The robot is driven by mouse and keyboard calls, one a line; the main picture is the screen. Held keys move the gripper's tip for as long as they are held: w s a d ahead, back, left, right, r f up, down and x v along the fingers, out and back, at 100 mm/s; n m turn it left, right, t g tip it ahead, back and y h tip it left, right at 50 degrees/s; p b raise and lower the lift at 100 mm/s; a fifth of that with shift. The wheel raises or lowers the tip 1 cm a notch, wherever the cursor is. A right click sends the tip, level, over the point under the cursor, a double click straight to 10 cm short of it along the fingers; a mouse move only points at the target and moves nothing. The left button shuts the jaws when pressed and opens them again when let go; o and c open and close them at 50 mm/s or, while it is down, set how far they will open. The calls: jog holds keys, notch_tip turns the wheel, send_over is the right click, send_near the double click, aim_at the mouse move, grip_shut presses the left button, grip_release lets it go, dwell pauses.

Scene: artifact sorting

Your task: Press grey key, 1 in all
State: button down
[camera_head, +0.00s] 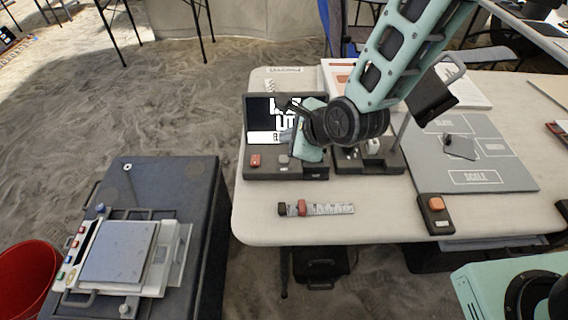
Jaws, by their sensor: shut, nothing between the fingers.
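The console (313,172) stands at the left end of the pale table, with a lit screen behind two keys. The grey key (284,159) is on its front ledge, right of the red key (255,160). My gripper (294,145) reaches in from the right, in front of the screen. Its shut, empty fingers are near the grey key, slightly above and to its right in the picture. I cannot tell whether they touch the key. My wrist hides part of the screen and the console's right side.
A dark tray (385,164) with small items adjoins the console on the right. A strip with dark and red blocks (330,209) lies in front. A box with an orange button (435,212) and a grey sorting board (505,177) are further right. The table front between is clear.

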aim_at(288, 161)
jog(key=shift+f+b, duration=1.1)
jog(key=shift+f, duration=0.85)
jog(key=shift+f, duration=0.1)
dwell(0.4)
jog(key=shift+f+b, duration=0.3)
jog(key=shift+b, duration=0.05)
jog(key=shift+f+b, duration=0.35)
jog(key=shift+f, duration=0.1)
dwell(0.6)
jog(key=shift+r, duration=0.1)
jog(key=shift+r+p, duration=0.7)
jog(key=shift+r, duration=0.1)
notch_tip(288, 161, up, 5)
jog(key=p, duration=0.4)
